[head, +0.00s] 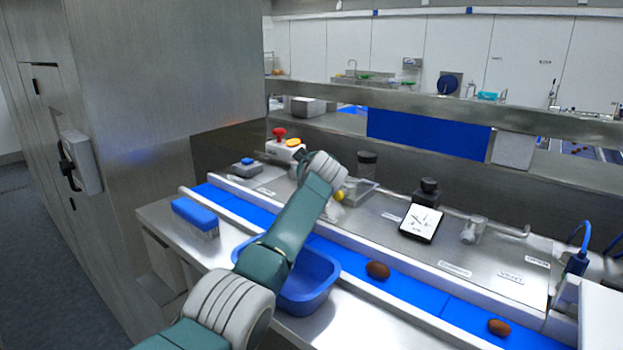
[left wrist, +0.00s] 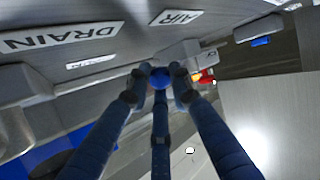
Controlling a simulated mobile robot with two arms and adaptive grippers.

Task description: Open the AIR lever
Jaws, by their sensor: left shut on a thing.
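The lever's angle cannot be told. My right gripper is not in view.
A blue conveyor belt (head: 452,307) carries a brown date (head: 377,270) and another date (head: 499,327). A blue tub (head: 318,290) sits under my arm. A gauge (head: 421,222) stands on the panel, right of my wrist. A red stop button (head: 279,132) is behind, left.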

